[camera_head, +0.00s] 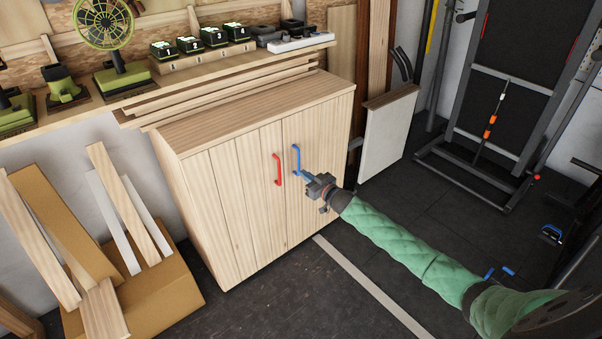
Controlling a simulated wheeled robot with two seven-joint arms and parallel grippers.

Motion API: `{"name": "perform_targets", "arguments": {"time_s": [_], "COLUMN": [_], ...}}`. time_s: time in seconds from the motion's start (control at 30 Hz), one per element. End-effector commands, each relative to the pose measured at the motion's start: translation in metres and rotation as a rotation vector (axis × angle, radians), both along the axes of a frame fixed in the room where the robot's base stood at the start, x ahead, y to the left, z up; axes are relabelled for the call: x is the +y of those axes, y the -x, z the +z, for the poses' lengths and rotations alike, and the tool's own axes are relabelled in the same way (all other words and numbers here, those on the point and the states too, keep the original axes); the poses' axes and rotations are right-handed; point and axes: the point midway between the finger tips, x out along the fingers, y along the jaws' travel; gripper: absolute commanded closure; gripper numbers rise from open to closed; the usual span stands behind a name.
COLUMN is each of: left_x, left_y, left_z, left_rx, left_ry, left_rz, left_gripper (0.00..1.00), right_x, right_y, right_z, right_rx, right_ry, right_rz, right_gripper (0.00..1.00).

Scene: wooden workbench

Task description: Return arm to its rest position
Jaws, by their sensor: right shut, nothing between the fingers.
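My right arm, in a green quilted sleeve, comes in from the lower right of the head view. Its gripper (312,182) is shut and empty, in front of the right door of a wooden cabinet (225,190). The fingertips are close to the lower end of a blue handle (296,160); I cannot tell whether they touch it. A red handle (277,170) is on the door to the left. Both doors look closed. My left gripper is out of view.
A shelf (190,76) above holds a green fan (104,24), tools and several batteries. A cardboard box (150,290) with boards stands at the left. A white panel (388,135) leans right of the cabinet. A black rack (490,130) stands farther right. Dark floor (440,210) between is mostly clear.

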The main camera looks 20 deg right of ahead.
Motion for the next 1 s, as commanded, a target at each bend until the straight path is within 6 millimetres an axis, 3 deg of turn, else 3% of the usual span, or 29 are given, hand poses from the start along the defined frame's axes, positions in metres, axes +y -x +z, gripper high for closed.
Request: {"name": "perform_targets", "arguments": {"time_s": [0.33, 0.6, 0.7, 0.87, 1.0], "left_x": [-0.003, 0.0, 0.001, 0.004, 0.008], "left_y": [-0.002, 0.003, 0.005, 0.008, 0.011], "left_z": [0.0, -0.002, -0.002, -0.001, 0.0], "left_rx": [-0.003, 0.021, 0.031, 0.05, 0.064], "left_ry": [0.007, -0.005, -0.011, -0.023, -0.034], "left_rz": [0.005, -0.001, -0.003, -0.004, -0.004], "left_gripper": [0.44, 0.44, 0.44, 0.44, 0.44], "right_x": [-0.002, -0.028, -0.03, -0.025, -0.001], "right_y": [0.004, 0.002, 0.005, 0.017, 0.034], "right_z": [0.0, -0.036, -0.04, -0.023, 0.006], "right_rx": [-0.006, 0.156, 0.24, 0.361, 0.454], "right_ry": [0.031, 0.229, 0.322, 0.46, 0.546], "right_rz": [-0.003, -0.128, -0.176, -0.236, -0.265], "right_gripper": [1.0, 1.0, 1.0, 1.0, 1.0]}}
